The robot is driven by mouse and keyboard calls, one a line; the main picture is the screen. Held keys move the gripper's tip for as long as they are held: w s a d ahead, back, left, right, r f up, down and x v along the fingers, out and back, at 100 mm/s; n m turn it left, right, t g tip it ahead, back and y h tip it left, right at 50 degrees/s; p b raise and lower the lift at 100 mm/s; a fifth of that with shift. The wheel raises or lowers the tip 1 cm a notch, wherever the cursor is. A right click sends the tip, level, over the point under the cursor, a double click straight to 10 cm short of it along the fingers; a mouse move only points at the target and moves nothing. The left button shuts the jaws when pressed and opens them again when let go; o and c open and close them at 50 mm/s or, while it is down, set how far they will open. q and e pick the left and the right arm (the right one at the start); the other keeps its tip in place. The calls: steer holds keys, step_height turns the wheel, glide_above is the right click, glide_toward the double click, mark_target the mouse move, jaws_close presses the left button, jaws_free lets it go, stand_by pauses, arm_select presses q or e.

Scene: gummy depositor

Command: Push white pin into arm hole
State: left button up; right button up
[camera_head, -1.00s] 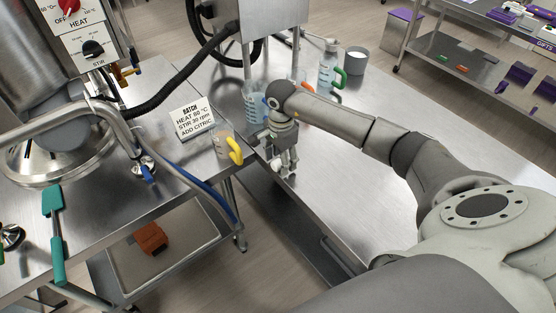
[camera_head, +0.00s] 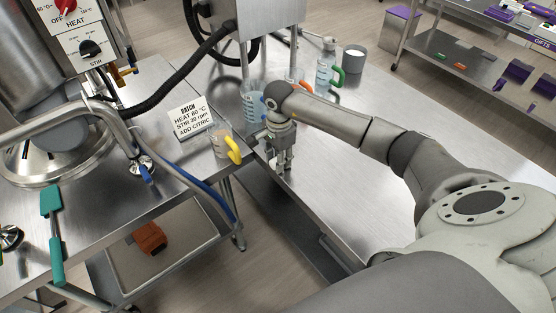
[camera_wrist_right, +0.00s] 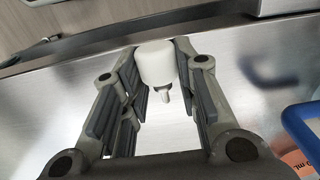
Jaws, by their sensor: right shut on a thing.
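The white pin (camera_wrist_right: 157,64) shows in the right wrist view, with a wide rounded head and a thin stem pointing toward the camera. My right gripper (camera_head: 284,164) is shut on it, with the pin between the far ends of its fingers. No arm hole can be made out in either view. My left gripper is out of view.
A yellow-handled beaker (camera_head: 219,138) and a batch sign (camera_head: 191,117) stand on the left bench. The table's front is clear.

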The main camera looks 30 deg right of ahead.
steer(key=shift+r+b, duration=0.5)
steer(key=shift+r, duration=0.1)
steer(key=shift+w+r+b, duration=0.1)
steer(key=shift+r+b, duration=0.55)
steer(key=shift+r, duration=0.1)
steer(key=s+a+r+b, duration=0.4)
steer(key=s+a+r, duration=0.3)
steer(key=s+r, duration=0.3)
steer(key=shift+s, duration=1.2)
steer(key=shift+r, duration=0.1)
steer(key=shift+o, duration=1.3)
jaws_close()
